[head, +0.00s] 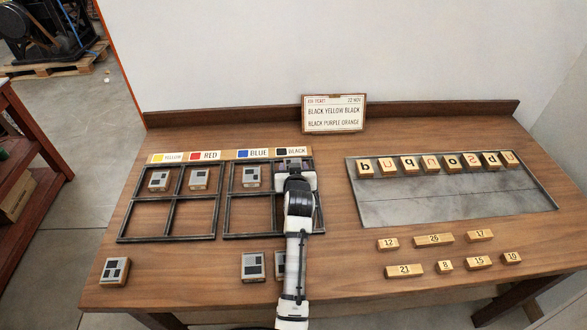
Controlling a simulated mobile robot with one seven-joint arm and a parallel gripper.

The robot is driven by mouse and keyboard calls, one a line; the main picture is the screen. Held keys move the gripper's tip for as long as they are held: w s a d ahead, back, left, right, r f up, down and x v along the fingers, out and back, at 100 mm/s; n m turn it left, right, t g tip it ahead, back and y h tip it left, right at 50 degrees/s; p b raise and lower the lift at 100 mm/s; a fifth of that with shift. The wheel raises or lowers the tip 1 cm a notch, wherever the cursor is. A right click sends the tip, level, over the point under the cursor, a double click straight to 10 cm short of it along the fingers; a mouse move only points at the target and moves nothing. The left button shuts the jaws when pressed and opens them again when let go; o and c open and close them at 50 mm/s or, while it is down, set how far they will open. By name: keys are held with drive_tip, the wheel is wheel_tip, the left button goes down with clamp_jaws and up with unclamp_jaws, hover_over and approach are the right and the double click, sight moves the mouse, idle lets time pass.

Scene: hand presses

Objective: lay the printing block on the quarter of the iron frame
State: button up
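Two black iron frames, the left one (170,200) and the right one (228,208), lie on the table, each split into quarters. Grey printing blocks with dark squares sit in the left frame's top-left quarter (158,181) and top-right quarter (199,179), and in the right frame's top-left quarter (251,177). Loose blocks lie in front: one at left (115,271), one at centre (253,266), and one (279,265) partly hidden by my arm. My gripper (293,166) is over the right frame's top-right quarter, under the BLACK label. Its fingers and anything between them are hidden.
A label strip (222,155) reads yellow, red, blue, black. A ticket sign (334,114) stands at the back. At right, a grey metal tray (440,207) holds a row of letter blocks. Several numbered wooden pieces (433,239) lie in front of it.

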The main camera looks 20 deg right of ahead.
drive_tip(key=shift+s+f, duration=0.1)
drive_tip(key=shift+f, duration=0.5)
drive_tip(key=o, duration=1)
drive_tip(key=shift+f, duration=0.15)
drive_tip(key=shift+r, duration=0.3)
drive_tip(key=b+v, duration=0.1)
drive_tip(key=v, duration=0.5)
drive_tip(key=r+b+v, duration=0.1)
drive_tip(key=b+v, duration=0.1)
drive_tip(key=v, duration=0.4)
drive_tip(key=shift+r, duration=0.1)
